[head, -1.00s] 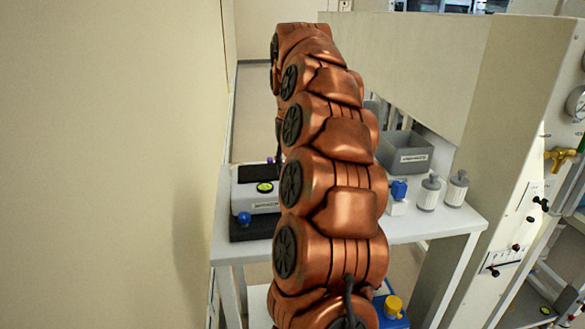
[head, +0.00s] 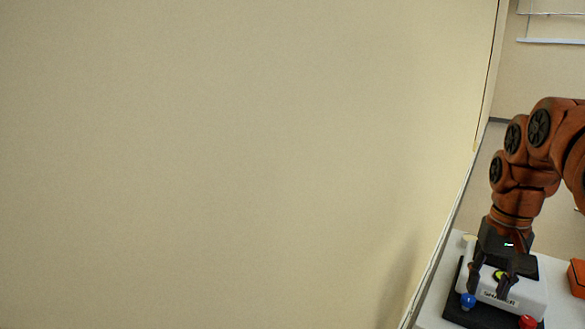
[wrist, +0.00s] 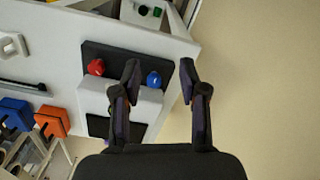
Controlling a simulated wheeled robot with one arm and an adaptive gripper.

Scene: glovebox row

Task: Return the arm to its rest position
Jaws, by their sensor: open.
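My arm (head: 540,150) is raised at the right edge of the head view and bends down toward the table. My gripper (head: 489,290) is open, with its fingers pointing down in front of the white shaker (head: 528,292). No object shows between the fingers. In the wrist view my gripper (wrist: 160,72) also shows open, with a gap between its two dark fingers. The shaker (wrist: 149,104) is partly behind the left finger there. I cannot tell whether the fingers touch it.
The shaker has a blue knob (head: 468,300), a red knob (head: 528,322) and a black base. An orange block (head: 578,277) sits to its right; the wrist view also shows a blue block (wrist: 16,113). The white table (head: 436,304) stands by a large beige wall (head: 240,160).

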